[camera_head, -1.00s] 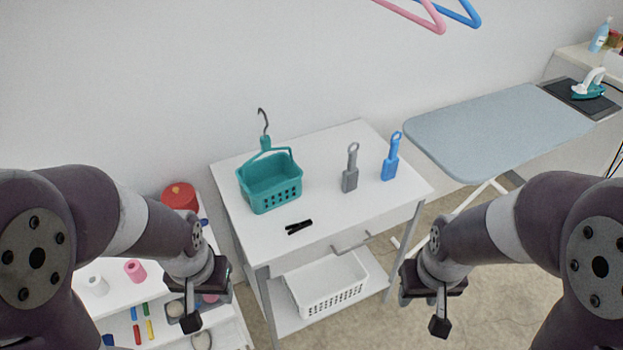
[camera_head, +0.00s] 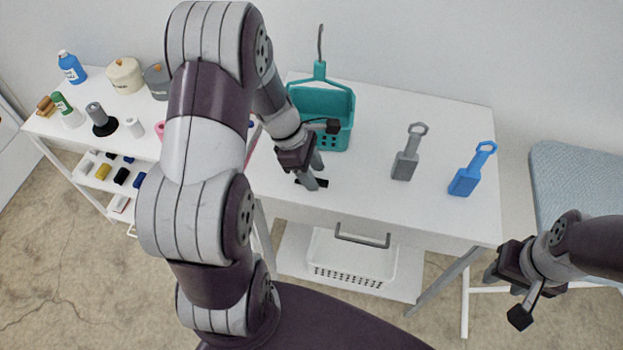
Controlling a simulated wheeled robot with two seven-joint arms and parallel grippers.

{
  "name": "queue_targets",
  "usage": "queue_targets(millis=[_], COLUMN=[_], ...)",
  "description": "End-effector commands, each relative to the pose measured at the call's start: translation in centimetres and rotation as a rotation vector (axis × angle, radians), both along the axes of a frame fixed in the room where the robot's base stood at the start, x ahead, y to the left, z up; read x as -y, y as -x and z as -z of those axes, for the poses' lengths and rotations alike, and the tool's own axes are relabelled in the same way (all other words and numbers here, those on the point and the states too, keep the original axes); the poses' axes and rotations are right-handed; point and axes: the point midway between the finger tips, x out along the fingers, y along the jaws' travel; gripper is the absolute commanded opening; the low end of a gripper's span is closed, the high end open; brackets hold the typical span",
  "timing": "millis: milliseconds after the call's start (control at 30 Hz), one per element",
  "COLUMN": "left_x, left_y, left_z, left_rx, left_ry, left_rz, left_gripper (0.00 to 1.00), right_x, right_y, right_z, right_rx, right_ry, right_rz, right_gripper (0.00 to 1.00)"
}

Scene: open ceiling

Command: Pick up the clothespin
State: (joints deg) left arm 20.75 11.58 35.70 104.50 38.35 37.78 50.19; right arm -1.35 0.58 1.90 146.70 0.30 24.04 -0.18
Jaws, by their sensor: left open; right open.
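The black clothespin (camera_head: 321,183) lies on the white table (camera_head: 400,207), near its front left. My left gripper (camera_head: 311,184) points down right at the clothespin, and its fingers hide part of it. The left gripper is open; whether its fingers touch the clothespin cannot be told. My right gripper (camera_head: 503,300) is open and empty, low at the right, in front of the table and away from the clothespin.
A teal hanging basket (camera_head: 338,139) stands just behind my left gripper. A white basket (camera_head: 350,262) sits on the lower shelf. An ironing board (camera_head: 575,180) is at the right.

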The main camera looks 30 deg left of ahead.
Motion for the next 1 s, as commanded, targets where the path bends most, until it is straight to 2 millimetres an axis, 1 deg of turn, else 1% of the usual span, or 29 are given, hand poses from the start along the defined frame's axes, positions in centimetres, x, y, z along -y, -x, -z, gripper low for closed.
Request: queue_targets(millis=[33,100,300,333,367,400,467,867,1000], left_x=[0.32,0.53,0.57,0.57,0.57,0.56,0.56,0.55,0.54], left_y=[-0.06,-0.12,-0.15,-0.15,-0.15,-0.15,-0.14,-0.15,-0.19], left_z=[0.80,1.23,1.27,1.26,1.26,1.25,1.24,1.19,0.38], left_rx=[0.000,-0.001,0.001,0.001,0.001,0.001,0.001,0.001,0.003], left_ry=[0.001,0.000,-0.001,-0.001,-0.001,-0.001,-0.001,-0.001,-0.001], left_rz=[0.001,0.001,0.001,0.001,0.001,0.001,0.001,0.001,0.003], left_gripper=[0.48,0.48,0.48,0.41,0.31,0.18,0.00,0.00,0.00], right_x=[0.01,0.01,0.01,0.01,0.01,0.01,0.01,0.01,0.01], right_y=[0.00,0.00,-0.01,-0.01,-0.01,0.00,-0.02,-0.01,-0.01], right_z=[0.31,0.34,0.28,0.28,0.29,0.28,0.29,0.27,0.03], right_rx=[0.000,0.000,0.000,0.000,0.000,0.000,0.000,0.000,0.000], right_ry=[0.000,0.000,0.000,0.000,0.000,0.000,0.000,0.000,0.000], right_rz=[0.000,0.000,0.000,0.000,0.000,0.000,0.000,0.000,0.000], right_gripper=[0.43,0.43,0.43,0.43,0.43,0.43,0.43,0.43,0.43])
